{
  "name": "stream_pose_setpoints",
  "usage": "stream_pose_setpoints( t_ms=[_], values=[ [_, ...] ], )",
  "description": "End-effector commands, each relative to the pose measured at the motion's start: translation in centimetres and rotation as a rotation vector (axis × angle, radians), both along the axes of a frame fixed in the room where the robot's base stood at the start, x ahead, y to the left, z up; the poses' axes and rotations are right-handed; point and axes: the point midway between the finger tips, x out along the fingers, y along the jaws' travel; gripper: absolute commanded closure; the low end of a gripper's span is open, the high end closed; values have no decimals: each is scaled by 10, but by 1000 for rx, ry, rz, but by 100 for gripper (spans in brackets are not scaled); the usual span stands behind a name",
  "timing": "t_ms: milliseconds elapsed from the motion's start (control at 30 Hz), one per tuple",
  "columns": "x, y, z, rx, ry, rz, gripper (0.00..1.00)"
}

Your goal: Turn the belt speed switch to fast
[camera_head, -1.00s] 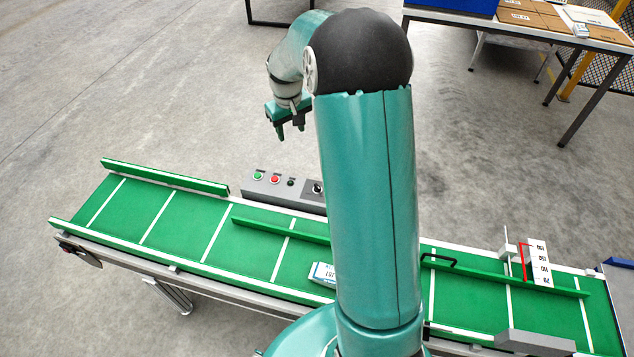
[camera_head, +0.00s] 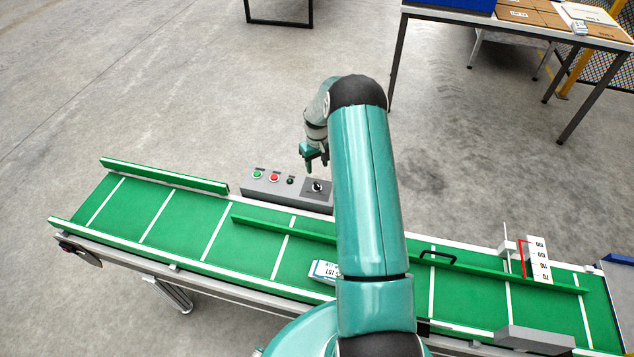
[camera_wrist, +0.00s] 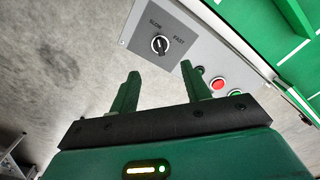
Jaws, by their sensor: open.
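The belt speed switch (camera_head: 317,186) is a black rotary knob at the right end of a grey control box (camera_head: 262,188) beside the conveyor. In the wrist view the switch (camera_wrist: 160,45) shows upright on the panel, with the words SLOW and FAST printed around it. I cannot tell for sure which word its pointer faces. My gripper (camera_head: 315,168) is just above the switch end of the box, pointing down. In the wrist view its two green fingers (camera_wrist: 160,72) are apart with nothing between them, and the switch lies just beyond their tips.
A green button (camera_head: 257,175), a red button (camera_head: 274,177) and a small black knob (camera_head: 290,180) sit left of the switch. The green conveyor belt (camera_head: 185,228) runs along the front, carrying a white labelled box (camera_head: 325,271). Open floor lies behind the control box.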

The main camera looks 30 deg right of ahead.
Motion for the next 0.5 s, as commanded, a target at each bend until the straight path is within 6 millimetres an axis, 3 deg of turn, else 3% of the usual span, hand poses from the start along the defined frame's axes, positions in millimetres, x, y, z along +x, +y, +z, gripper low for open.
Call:
stream_pose_setpoints(
  t_ms=[300, 500],
  values=[
    [0, 1, -65, 1, 2, 1, 53],
    [0, 1, -92, 1, 0, 0, 53]
  ],
)
